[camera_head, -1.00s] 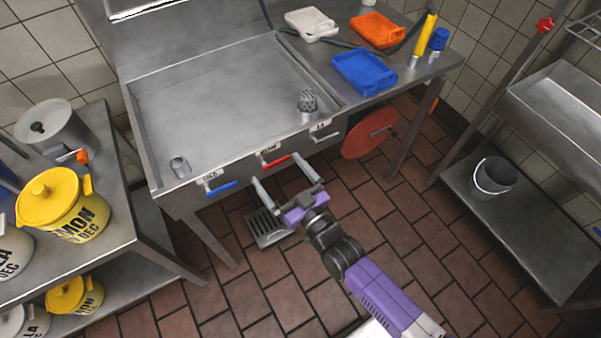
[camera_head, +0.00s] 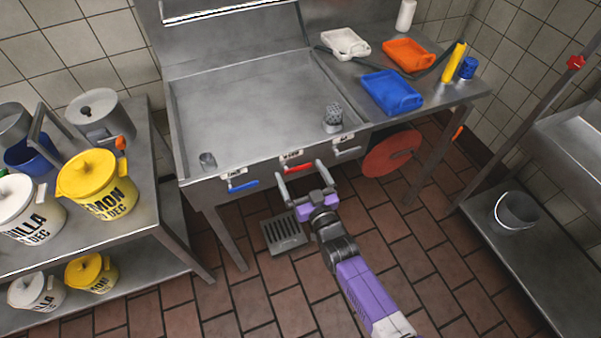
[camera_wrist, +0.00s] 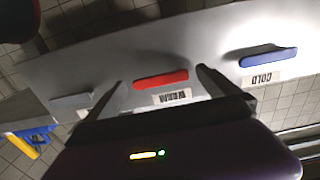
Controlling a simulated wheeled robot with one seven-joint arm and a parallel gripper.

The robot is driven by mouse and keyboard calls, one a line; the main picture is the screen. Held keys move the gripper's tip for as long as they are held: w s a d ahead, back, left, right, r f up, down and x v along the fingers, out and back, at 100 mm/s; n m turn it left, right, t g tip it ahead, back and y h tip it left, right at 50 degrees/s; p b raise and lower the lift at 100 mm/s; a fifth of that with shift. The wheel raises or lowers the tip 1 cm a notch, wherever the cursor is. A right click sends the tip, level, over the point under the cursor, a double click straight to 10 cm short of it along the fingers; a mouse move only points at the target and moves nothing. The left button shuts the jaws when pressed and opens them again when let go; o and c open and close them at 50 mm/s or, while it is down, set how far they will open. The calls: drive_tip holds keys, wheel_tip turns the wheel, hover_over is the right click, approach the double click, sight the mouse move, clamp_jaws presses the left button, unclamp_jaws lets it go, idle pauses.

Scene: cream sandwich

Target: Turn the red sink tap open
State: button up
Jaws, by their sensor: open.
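The red tap handle (camera_head: 298,167) is a short lever on the front face of the steel sink (camera_head: 178,125), below a white label. In the wrist view the red handle (camera_wrist: 161,79) lies between and a little beyond my two fingertips. My gripper (camera_head: 301,176) is open and empty, with its fingers pointing at the sink front just below the handle. The wrist view shows the gripper (camera_wrist: 160,78) with one finger on each side of the handle. I cannot tell whether either finger touches it.
A blue handle (camera_head: 243,186) labelled COLD is left of the red one, and a grey handle (camera_head: 348,151) is right of it. A red hose reel (camera_head: 391,154) hangs under the counter. Yellow and white tubs stand on the left shelf. A floor drain (camera_head: 284,234) lies below.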

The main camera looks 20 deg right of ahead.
drive_tip(key=shift+w, duration=0.3)
drive_tip(key=c, duration=2.1)
